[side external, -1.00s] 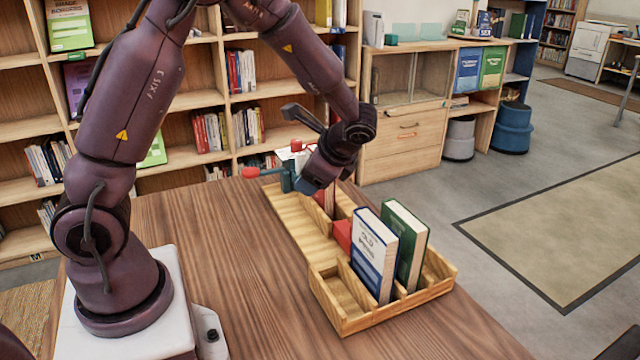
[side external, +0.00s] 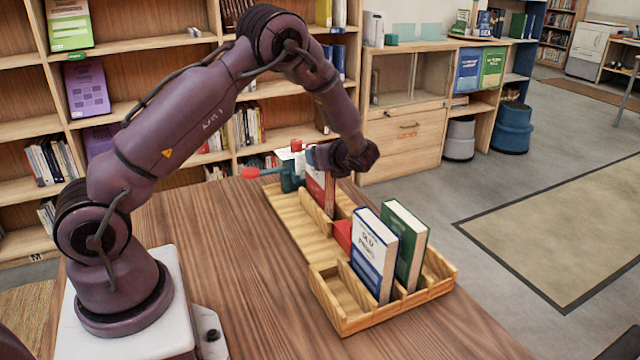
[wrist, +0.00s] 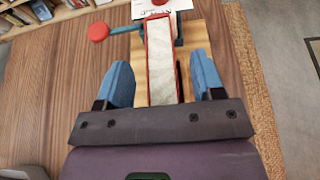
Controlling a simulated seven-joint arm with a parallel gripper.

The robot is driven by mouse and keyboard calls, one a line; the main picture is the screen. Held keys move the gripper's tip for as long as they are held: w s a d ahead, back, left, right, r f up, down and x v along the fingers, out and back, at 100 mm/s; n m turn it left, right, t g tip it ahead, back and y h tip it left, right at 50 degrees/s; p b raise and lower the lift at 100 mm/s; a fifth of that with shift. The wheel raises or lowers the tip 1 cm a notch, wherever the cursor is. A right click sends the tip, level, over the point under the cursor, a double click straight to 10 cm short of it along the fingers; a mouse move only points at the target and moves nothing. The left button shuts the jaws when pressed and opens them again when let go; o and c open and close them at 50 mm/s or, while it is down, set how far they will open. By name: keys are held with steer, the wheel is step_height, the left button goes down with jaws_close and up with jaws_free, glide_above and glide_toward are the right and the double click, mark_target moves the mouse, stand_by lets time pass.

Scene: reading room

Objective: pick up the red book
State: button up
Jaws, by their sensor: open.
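The red book (side external: 318,192) stands upright in the far part of a wooden rack (side external: 345,325). In the wrist view the red book (wrist: 160,62) shows its pale page edge framed by red covers, lying between my blue fingers. My gripper (wrist: 162,78) is open, with one finger on each side of the book and a visible gap to each. In the side view my gripper (side external: 322,157) is at the book's upper end, its fingers mostly hidden by my wrist.
A blue-and-white book (side external: 374,255) and a green book (side external: 405,245) stand in the rack's near part. A low red object (side external: 343,235) sits behind them. A teal clamp with red knobs (side external: 288,177) is close beside the red book. The table's left part is clear.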

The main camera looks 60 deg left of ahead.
steer(key=shift+a+f, duration=0.25)
steer(key=shift+a, duration=0.4)
jaws_close()
steer(key=shift+r, duration=0.15)
